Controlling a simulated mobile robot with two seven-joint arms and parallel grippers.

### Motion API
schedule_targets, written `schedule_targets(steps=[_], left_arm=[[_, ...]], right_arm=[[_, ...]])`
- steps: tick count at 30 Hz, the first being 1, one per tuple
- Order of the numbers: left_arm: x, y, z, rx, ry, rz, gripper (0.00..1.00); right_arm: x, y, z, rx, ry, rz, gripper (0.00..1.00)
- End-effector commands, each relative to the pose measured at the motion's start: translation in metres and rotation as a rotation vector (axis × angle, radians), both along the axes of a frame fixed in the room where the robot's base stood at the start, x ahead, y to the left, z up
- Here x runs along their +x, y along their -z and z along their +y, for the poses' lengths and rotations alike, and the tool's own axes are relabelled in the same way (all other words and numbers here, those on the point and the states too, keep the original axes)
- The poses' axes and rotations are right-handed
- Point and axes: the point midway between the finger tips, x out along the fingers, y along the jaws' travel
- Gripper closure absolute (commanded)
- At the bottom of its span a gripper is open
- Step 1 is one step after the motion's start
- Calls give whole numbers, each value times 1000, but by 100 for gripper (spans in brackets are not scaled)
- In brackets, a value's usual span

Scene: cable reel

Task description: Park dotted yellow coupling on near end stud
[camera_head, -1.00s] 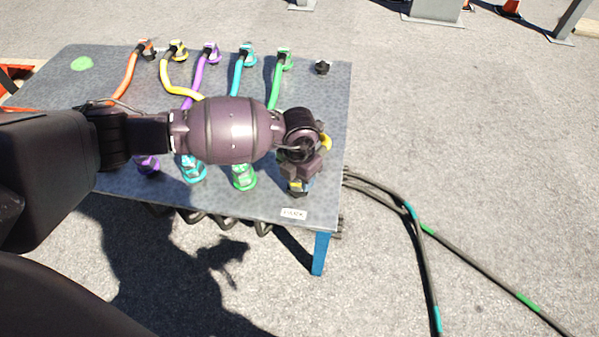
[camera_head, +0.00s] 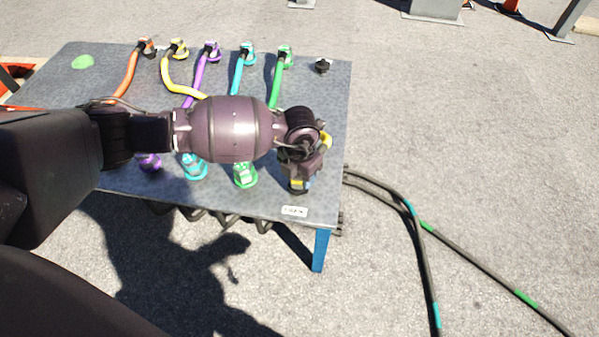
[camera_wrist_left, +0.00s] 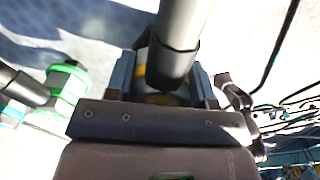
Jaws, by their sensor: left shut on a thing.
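My left gripper (camera_head: 299,182) is at the near right corner of the grey table in the head view, pointing down. It is shut on the yellow coupling (camera_head: 297,183), of which a small yellow patch shows between the fingers. In the left wrist view the coupling (camera_wrist_left: 149,70) sits between both fingers as a grey body with a yellow band, a dark sleeve and hose rising from it. Dots on it cannot be made out. A dark base shows directly under the gripper; whether the coupling touches a stud there is hidden. My right gripper is not in view.
Green (camera_head: 245,175), cyan (camera_head: 194,168) and purple (camera_head: 149,163) near couplings stand left of the gripper. A bare dark stud (camera_head: 322,66) stands at the far right. The yellow hose (camera_head: 180,88) passes behind my arm. A white label (camera_head: 294,211) lies at the near edge.

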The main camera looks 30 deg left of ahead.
Motion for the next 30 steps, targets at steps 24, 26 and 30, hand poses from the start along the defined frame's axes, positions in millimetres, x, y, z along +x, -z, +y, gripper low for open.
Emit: schedule_targets(steps=[24, 26, 30], left_arm=[[0, 5, 0, 0, 0, -1, 80], [0, 6, 0, 0, 0, -1, 80], [0, 9, 0, 1, 0, -1, 80]], right_arm=[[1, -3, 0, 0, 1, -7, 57], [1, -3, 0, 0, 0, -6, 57], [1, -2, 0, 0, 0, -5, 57]])
